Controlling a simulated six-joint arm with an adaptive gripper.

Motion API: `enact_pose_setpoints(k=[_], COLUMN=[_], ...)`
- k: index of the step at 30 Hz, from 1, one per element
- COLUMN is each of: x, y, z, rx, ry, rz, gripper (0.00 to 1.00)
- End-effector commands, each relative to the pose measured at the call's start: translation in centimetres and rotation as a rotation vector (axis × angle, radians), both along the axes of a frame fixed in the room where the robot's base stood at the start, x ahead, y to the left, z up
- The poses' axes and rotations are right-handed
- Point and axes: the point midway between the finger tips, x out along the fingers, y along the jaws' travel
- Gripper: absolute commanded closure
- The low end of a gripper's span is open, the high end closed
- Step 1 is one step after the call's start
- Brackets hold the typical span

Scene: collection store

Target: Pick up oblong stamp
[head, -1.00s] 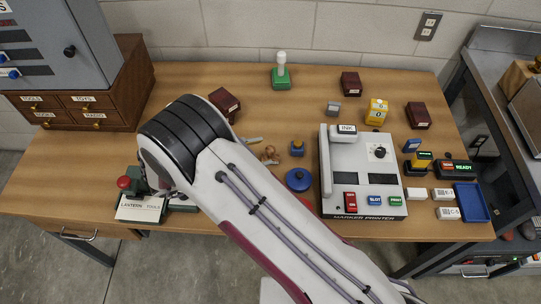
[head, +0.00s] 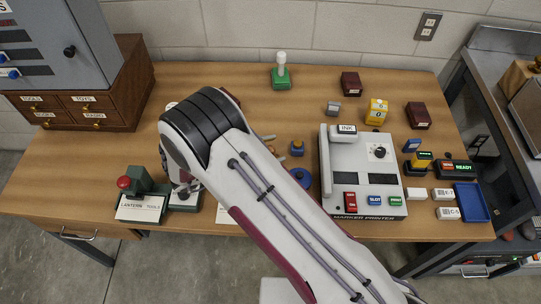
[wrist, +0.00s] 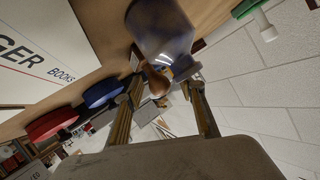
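I cannot tell for sure which item is the oblong stamp. In the head view, a small blue block with an orange-brown knob (head: 297,148) stands left of the marker printer, and a green base with a white handle (head: 281,73) stands at the back. My arm hides most of my gripper in the head view. In the wrist view my gripper (wrist: 165,92) has its two brass-coloured fingers apart. A brown rounded knob (wrist: 157,84) and a smoky blue-grey cylinder (wrist: 162,32) show beyond and between them; contact is unclear. The green and white item shows again at top right (wrist: 262,22).
The marker printer (head: 345,203) stands right of my arm. A round blue pad (head: 300,178) lies beside my forearm. Dark red boxes (head: 351,83), a yellow block (head: 377,111) and a blue tray (head: 472,202) are right. Back centre-left is clear.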

Motion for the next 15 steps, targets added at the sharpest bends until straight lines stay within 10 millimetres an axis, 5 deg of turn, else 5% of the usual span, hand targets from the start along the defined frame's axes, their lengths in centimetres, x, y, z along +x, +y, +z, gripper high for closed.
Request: enact_pose_setpoints(k=[9,13,15], x=[-0.02,-0.01,-0.02], y=[0.01,0.02,0.01], z=[0.00,0.01,0.00], rx=[0.000,0.000,0.000], ry=[0.000,0.000,0.000], rz=[0.000,0.000,0.000], gripper=[0.61,0.94,1.00])
